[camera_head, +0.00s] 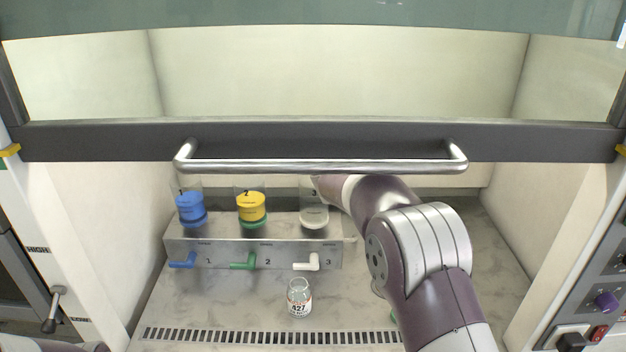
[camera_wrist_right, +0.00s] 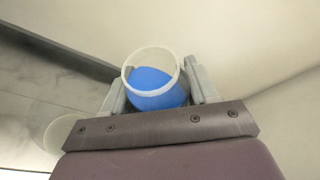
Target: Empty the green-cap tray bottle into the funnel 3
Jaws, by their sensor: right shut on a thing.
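My right gripper (camera_wrist_right: 158,88) is shut on an open, uncapped clear bottle (camera_wrist_right: 152,56) holding blue liquid, with a finger on each side. In the head view my right arm reaches in under the sash, and its gripper and the bottle are hidden behind the sash frame and handle. Funnel 3 (camera_head: 314,216), clear with a white base, stands at the right end of the metal rack, close to my right wrist. A pale round rim (camera_wrist_right: 62,132) shows beside the gripper in the wrist view; I cannot tell for sure whether it is funnel 3. My left gripper is not in view.
The metal rack (camera_head: 225,251) also holds blue funnel 1 (camera_head: 190,208) and yellow-green funnel 2 (camera_head: 251,208), with valves in front. A clear bottle marked 827 (camera_head: 299,298) stands before the rack. The sash handle (camera_head: 320,166) crosses above. A small green thing (camera_head: 393,313) is partly hidden by my arm.

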